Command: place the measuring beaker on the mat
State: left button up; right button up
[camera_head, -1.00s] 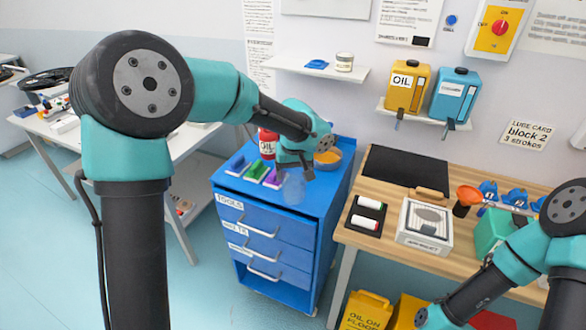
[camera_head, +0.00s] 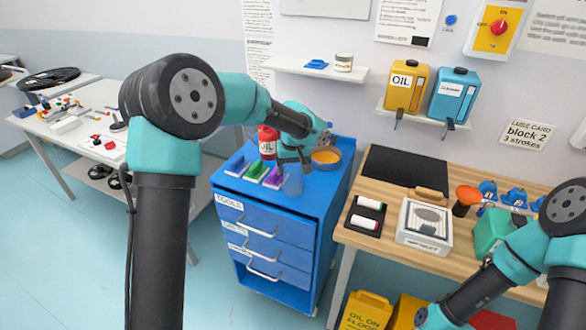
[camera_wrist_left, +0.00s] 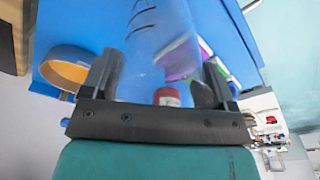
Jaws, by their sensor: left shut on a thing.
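The measuring beaker (camera_head: 293,184) is clear, bluish plastic and faint in the head view. In the left wrist view the beaker (camera_wrist_left: 157,40) shows dark graduation lines and fills the space between the fingers. My left gripper (camera_head: 294,167) is shut on it above the blue tool cabinet's top; I cannot tell whether the beaker touches that top. A flat black mat (camera_head: 405,168) lies bare at the back left of the wooden bench, to the right of the cabinet. My right arm is at the lower right, with its fingers out of view.

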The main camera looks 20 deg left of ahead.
pick_arm(q)
jog(key=shift+f, duration=0.4)
jog(key=o, duration=0.8)
jog(key=shift+f, duration=0.1)
jog(key=r, duration=0.4)
jog(key=s+r, duration=0.1)
jog(key=r, duration=0.7)
jog(key=shift+s+d+r, duration=0.1)
jog(key=shift+s+d, duration=0.05)
jog(key=shift+d, duration=0.2)
